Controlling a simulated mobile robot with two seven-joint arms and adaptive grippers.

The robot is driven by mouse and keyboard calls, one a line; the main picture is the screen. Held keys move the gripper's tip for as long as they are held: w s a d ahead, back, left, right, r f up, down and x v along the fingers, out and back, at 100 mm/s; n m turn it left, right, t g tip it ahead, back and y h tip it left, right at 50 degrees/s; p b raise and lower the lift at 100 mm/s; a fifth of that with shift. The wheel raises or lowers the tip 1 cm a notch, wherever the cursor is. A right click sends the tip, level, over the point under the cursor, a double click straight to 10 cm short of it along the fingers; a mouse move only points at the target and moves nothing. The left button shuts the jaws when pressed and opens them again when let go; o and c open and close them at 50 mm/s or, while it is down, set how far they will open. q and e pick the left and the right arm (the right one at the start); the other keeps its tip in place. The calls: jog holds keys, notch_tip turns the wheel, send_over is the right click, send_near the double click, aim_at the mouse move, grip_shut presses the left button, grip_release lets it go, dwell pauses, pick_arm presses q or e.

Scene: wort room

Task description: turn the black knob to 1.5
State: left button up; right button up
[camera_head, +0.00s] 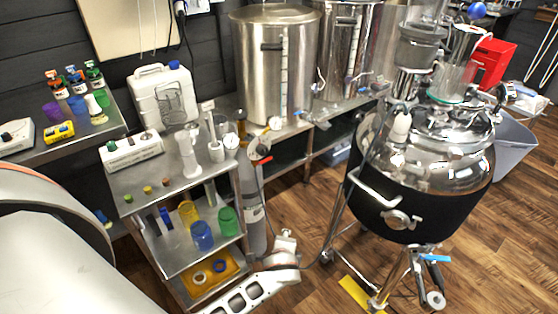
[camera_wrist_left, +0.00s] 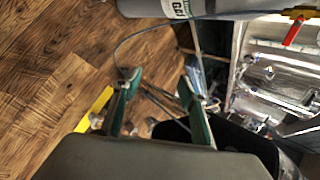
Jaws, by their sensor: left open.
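A grey gas cylinder (camera_head: 255,225) stands upright beside the steel cart. Its top carries a regulator (camera_head: 256,150) with red parts and round white gauges (camera_head: 231,141). In the left wrist view, the cylinder (camera_wrist_left: 150,8) lies across the top edge, and a red handle (camera_wrist_left: 293,32) shows at upper right. My left gripper (camera_wrist_left: 160,82) is open and empty, with two green-sided fingers apart. It is near the cylinder, not touching it. My right gripper is out of view.
The steel cart (camera_head: 130,185) holds cups and small parts. A black-jacketed kettle (camera_head: 415,205) on legs stands to the right, with a yellow strip (camera_head: 355,296) on the floor by it. Steel tanks (camera_head: 272,70) stand behind. A thin hose runs near the cylinder.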

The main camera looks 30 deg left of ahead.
pick_arm(q)
jog(key=w+a+r+m+y+b, duration=0.2)
jog(key=w+a+r+y, duration=0.15)
jog(key=w, duration=0.25)
jog(key=m+g+y+b, duration=0.3)
jog(key=m+y+b, duration=0.1)
jog(key=y, duration=0.5)
send_near(265, 151)
jog(key=a, duration=0.2)
jog(key=x, duration=0.6)
jog(key=shift+w+f+b, duration=0.15)
jog(key=shift+w+b, duration=0.1)
jog(key=shift+b, duration=0.1)
jog(key=shift+w+a+t, duration=0.15)
jog(key=shift+a+t, duration=0.15)
jog(key=shift+a, duration=0.2)
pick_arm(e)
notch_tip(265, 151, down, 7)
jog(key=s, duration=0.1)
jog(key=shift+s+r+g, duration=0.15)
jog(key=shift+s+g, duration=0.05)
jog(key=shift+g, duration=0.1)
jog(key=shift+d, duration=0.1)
pick_arm(q)
jog(key=c, duration=1.1)
